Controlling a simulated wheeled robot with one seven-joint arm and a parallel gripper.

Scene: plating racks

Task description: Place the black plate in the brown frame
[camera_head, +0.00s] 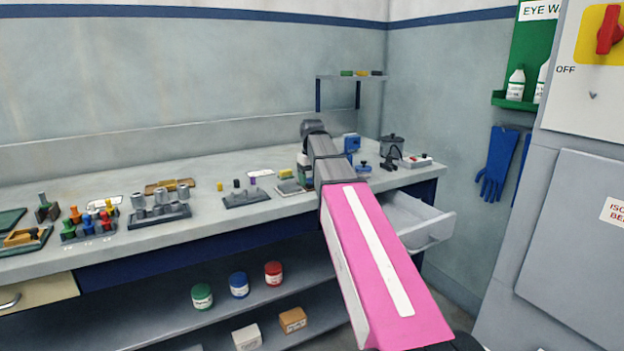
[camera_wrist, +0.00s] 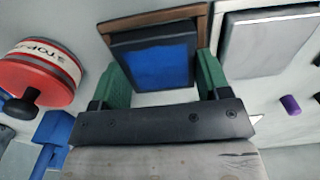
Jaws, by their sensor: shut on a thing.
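In the wrist view my gripper (camera_wrist: 158,66) has its two green fingers on either side of a black plate (camera_wrist: 152,39) with a blue face and is shut on it. The brown frame (camera_wrist: 203,14) shows behind the plate, along its top and upper corners. The plate overlaps the frame in this view, and I cannot tell whether it is seated in it or held just above. In the head view my arm hides most of this spot on the bench, and I cannot make out the plate or the frame there.
Close by in the wrist view are a grey panel with a pale rim (camera_wrist: 268,44), a red round thing with a black knob (camera_wrist: 40,78) and a purple piece (camera_wrist: 290,104).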

